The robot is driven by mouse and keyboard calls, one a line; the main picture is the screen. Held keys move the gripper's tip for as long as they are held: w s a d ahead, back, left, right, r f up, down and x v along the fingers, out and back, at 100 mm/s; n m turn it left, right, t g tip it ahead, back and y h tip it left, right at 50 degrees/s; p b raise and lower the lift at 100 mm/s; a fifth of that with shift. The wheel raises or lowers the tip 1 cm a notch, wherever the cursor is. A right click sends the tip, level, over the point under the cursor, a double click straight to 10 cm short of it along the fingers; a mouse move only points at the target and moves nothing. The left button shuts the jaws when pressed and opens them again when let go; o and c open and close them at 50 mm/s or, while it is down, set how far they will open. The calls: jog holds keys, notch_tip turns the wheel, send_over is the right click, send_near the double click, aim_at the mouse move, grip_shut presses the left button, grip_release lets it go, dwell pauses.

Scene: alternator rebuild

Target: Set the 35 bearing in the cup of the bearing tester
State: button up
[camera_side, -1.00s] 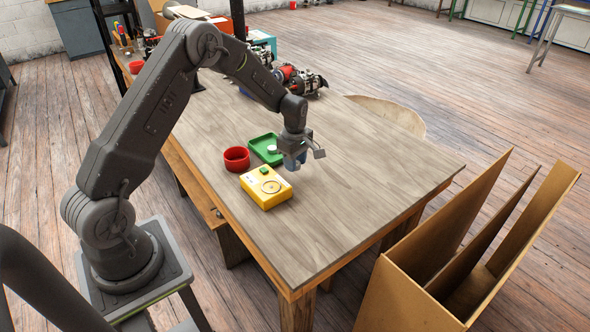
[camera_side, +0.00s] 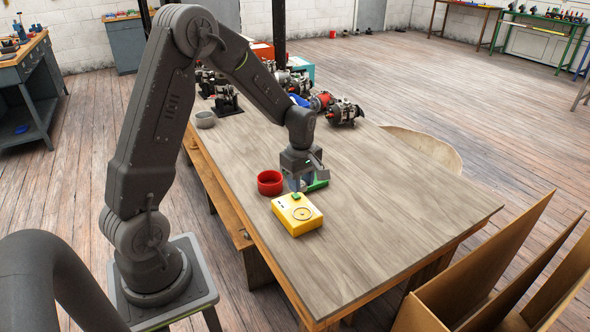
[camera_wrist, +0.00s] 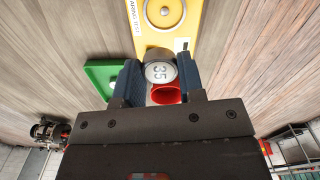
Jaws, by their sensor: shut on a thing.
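The 35 bearing (camera_wrist: 159,72), a grey disc with "35" on its face, sits between the two dark blue fingers of my gripper (camera_wrist: 157,82) in the wrist view. My gripper (camera_side: 297,184) is shut on it and hangs just behind the bearing tester, between the red bowl and the green tray. The yellow bearing tester (camera_side: 296,221) stands on the table with its round cup (camera_side: 303,213) facing up. The cup looks empty in the wrist view (camera_wrist: 165,12). In the side view my fingers hide the bearing.
A red bowl (camera_side: 270,181) stands close to the left of my gripper. A green tray (camera_side: 319,183) shows partly behind it, to the right. Alternators (camera_side: 344,112) stand farther back, with a grey bowl (camera_side: 205,119) at the back left. The table front and right are clear.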

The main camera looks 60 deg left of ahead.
aim_at(302, 214)
jog(key=shift+s+d+f, duration=0.1)
jog(key=shift+s+d, duration=0.05)
jog(key=shift+d, duration=0.35)
jog(key=shift+s+d, duration=0.15)
jog(key=shift+d, duration=0.3)
jog(key=shift+f, duration=2.4)
jog(key=shift+f, duration=0.6)
jog(key=shift+f, duration=0.35)
jog(key=shift+f, duration=0.15)
jog(key=o, duration=1)
